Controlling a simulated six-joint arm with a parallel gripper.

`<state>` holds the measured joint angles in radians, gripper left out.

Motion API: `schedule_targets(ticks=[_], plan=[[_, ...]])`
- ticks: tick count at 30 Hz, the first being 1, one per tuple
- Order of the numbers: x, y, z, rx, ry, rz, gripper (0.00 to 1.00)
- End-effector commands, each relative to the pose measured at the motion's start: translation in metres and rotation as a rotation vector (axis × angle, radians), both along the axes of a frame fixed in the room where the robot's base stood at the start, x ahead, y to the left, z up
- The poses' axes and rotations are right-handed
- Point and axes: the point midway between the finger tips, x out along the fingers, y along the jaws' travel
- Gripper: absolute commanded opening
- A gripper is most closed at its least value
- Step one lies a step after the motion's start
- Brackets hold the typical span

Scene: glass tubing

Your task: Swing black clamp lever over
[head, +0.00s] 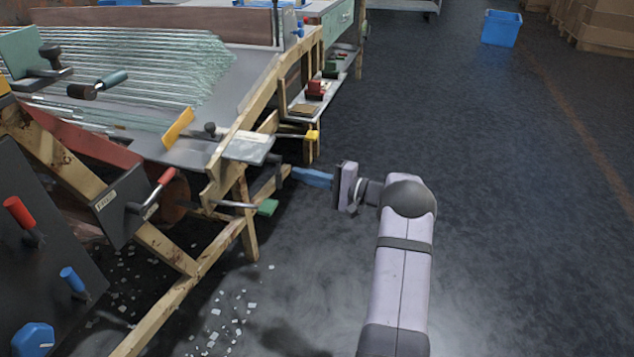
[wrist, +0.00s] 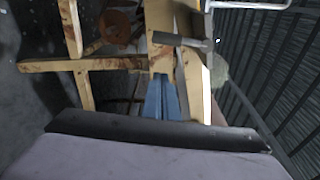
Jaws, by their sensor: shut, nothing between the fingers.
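My gripper (head: 294,173) has blue fingers and is at the right side of the wooden frame, shut and empty. In the wrist view its closed fingers (wrist: 163,82) point at a wooden beam. A dark bar (wrist: 182,40), which looks like the black clamp lever, lies across that beam just beyond the fingertips, with a gap in the picture. In the head view a short dark lever (head: 277,163) hangs below a grey plate (head: 247,147), close to the left of the fingertips. I cannot tell whether the fingers touch it.
A yellow-handled rod (head: 297,135) is just above the fingers and a green-handled rod (head: 245,206) below left. Glass tubes (head: 140,65) lie on the sloping rack. A red-handled lever (head: 152,193) is farther left.

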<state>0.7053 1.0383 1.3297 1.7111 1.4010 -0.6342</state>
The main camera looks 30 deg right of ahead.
Motion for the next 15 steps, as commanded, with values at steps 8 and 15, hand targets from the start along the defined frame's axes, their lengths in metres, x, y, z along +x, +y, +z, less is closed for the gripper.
schedule_targets(ticks=[8, 15], plan=[[0.016, 0.025, 0.001, 0.002, 0.002, 0.000, 0.00], [0.000, 0.036, 0.004, 0.002, 0.001, 0.000, 0.00]])
